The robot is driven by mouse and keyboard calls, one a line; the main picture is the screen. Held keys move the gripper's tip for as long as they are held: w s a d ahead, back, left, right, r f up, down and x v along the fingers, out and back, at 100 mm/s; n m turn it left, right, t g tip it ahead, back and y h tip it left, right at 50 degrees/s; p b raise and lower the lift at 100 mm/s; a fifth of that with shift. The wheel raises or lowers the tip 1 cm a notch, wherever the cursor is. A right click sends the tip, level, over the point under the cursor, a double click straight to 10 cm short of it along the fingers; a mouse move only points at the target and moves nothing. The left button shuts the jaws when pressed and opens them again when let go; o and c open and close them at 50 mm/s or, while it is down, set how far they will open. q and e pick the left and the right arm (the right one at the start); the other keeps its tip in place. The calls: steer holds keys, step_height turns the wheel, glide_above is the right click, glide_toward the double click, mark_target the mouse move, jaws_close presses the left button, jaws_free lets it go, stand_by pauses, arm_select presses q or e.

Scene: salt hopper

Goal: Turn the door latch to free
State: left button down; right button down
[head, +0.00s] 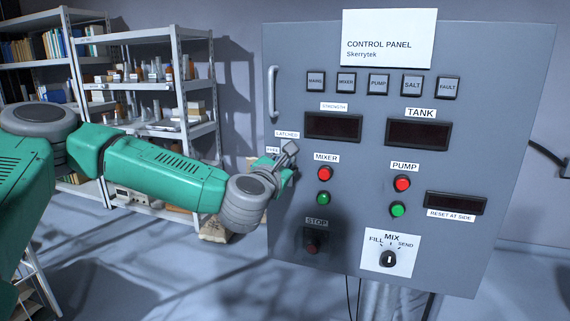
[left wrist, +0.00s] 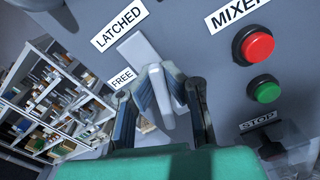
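The door latch is a light grey lever (left wrist: 138,48) on the front of the grey control panel (head: 350,230), at its left edge. A LATCHED label (head: 286,134) sits above a FREE label (left wrist: 122,79) beside it. In the left wrist view the lever slants down between the fingers, its upper part just right of the labels. My left gripper (head: 284,158) is at the latch, its two dark fingers (left wrist: 165,88) on either side of the lever and seemingly closed against it. The fingers hide part of the lever. My right gripper is in neither view.
A vertical door handle (head: 273,94) is above the latch. Red and green MIXER buttons (head: 324,174) and a STOP button (head: 314,248) lie close to the right of and below my left gripper. Loaded shelves (head: 150,85) stand behind my left arm.

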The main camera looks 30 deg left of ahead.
arm_select(q)
steer(key=m, duration=0.3)
steer(key=shift+d+f+m, duration=0.25)
steer(key=shift+f+m, duration=0.15)
steer(key=m, duration=0.3)
steer(key=f+m, duration=0.1)
steer(key=m, duration=0.5)
steer(key=shift+d+f, duration=0.25)
steer(key=shift+d, duration=0.1)
steer(key=shift+f+m, duration=0.1)
steer(key=shift+m, duration=0.4)
steer(key=c, duration=1.9)
jaws_free()
steer(key=o, duration=0.3)
steer(key=shift+w, duration=0.2)
steer(key=shift+a, duration=0.1)
